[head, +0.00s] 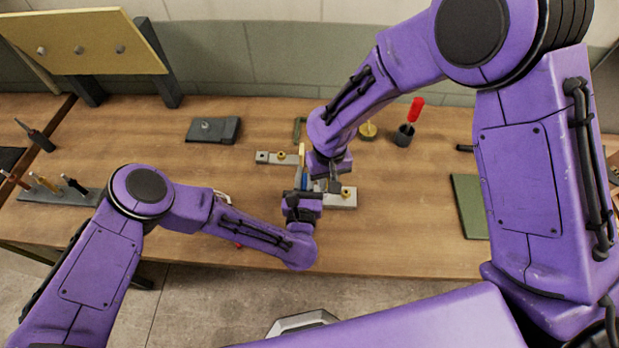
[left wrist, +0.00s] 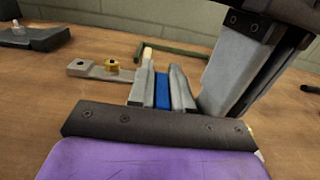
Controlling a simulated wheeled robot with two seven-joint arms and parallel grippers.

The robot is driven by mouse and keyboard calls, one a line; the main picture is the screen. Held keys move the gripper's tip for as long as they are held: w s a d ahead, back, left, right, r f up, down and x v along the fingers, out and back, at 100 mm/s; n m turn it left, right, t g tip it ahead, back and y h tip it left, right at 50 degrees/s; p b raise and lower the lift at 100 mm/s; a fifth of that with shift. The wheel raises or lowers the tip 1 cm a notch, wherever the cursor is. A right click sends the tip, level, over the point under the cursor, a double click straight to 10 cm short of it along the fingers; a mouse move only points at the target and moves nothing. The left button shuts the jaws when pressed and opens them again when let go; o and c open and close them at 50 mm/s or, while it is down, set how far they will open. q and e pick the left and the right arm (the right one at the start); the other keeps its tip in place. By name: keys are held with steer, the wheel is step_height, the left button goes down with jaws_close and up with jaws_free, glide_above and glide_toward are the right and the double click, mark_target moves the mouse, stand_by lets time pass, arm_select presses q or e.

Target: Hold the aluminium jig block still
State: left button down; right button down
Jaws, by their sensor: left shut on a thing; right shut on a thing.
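In the head view my left gripper (head: 303,184) is at the middle of the bench, pointing away from me. In the left wrist view its grey fingers are shut on a narrow blue piece (left wrist: 162,90). A pale yellow stick end (left wrist: 147,53) shows just beyond. My right gripper (head: 332,184) points down close beside it on the right, shut; what it grips is hidden. A grey metal bar (head: 266,157) with a brass knob lies at the left of the grippers. A grey metal plate (head: 342,200) with another brass knob lies at their right. I cannot tell which piece is the jig block.
A dark grey block (head: 213,129) lies at the back left. A red-handled tool (head: 415,110) stands in a dark cup (head: 404,136) at the back right. A green mat (head: 468,205) lies at the right. A tool rack (head: 60,194) stands at the left. Bench between is clear.

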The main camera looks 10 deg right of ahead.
steer(key=shift+f, duration=1.15)
stand_by(1.1)
arm_select(q)
steer(key=shift+s, duration=0.1)
arm_select(e)
steer(key=c, duration=1)
jaws_free()
steer(key=shift+a, duration=0.1)
steer(key=shift+r, duration=0.1)
arm_select(q)
steer(key=shift+d, duration=0.1)
arm_select(e)
step_height(320, 180, up, 2)
steer(key=shift+w+a+r, duration=0.1)
steer(key=shift+w+r, duration=0.05)
steer(key=shift+r, duration=1.35)
